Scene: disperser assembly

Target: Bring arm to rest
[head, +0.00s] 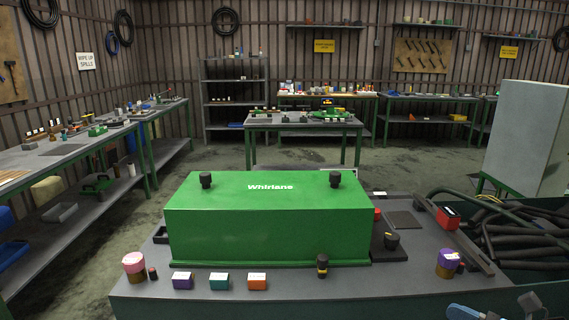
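Neither of my grippers can be made out in the head view. A large green box (265,225) with "Whirlane" lettering and two black knobs (206,180) (336,178) on top stands on the dark grey worktable (190,305) in front of me.
A purple-yellow jar (447,263) and red-black item (448,217) stand right. Black hoses (510,235) lie beyond.

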